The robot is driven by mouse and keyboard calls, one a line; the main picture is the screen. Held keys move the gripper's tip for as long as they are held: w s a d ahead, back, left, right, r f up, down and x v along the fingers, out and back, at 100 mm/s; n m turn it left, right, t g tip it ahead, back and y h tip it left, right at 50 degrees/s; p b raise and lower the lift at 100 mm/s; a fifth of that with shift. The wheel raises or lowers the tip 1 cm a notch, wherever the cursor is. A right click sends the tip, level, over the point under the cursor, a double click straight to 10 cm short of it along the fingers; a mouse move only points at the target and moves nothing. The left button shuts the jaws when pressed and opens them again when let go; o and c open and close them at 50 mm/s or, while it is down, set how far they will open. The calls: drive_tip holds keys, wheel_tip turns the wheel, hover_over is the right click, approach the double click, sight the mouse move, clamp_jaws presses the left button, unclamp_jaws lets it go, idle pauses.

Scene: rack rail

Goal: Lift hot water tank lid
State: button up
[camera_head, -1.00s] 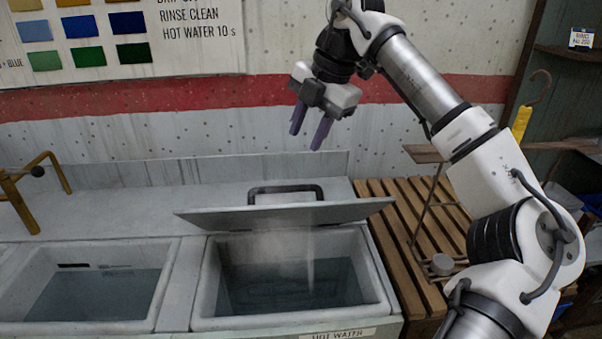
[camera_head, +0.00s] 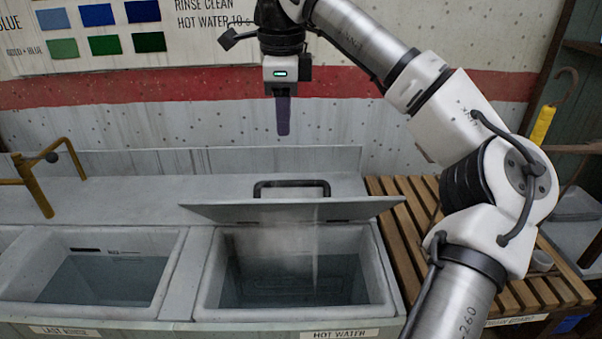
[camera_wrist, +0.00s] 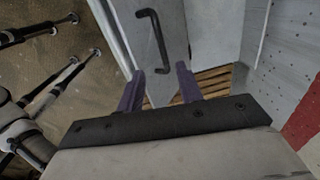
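The hot water tank (camera_head: 212,290) stands front centre in the head view, open, with steam over dark water. Its grey lid (camera_head: 360,208) is raised at the tank's back edge, tilted, with a dark bar handle (camera_head: 292,184). In the wrist view the lid (camera_wrist: 118,30) and its handle (camera_wrist: 158,42) lie ahead of my fingertips. My gripper (camera_head: 283,132) hangs above and behind the lid, apart from the handle. In the wrist view its two purple fingers (camera_wrist: 160,74) are spread with nothing between them. In the head view they overlap edge-on.
The last-rinse tank (camera_head: 170,285) adjoins on the left, with a brass tap (camera_head: 32,185) behind. A slatted wooden rack (camera_head: 400,215) is on the right, below my arm. The wall is close behind; free air surrounds my gripper.

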sight(286, 181)
drive_tip(key=f, duration=0.4)
drive_tip(key=w+f, duration=0.1)
drive_tip(key=f, duration=0.4)
drive_tip(key=f+p, duration=0.1)
drive_tip(key=f, duration=0.3)
drive_tip(key=shift+w+f, duration=0.25)
drive_tip(key=shift+f, duration=0.1)
clamp_jaws()
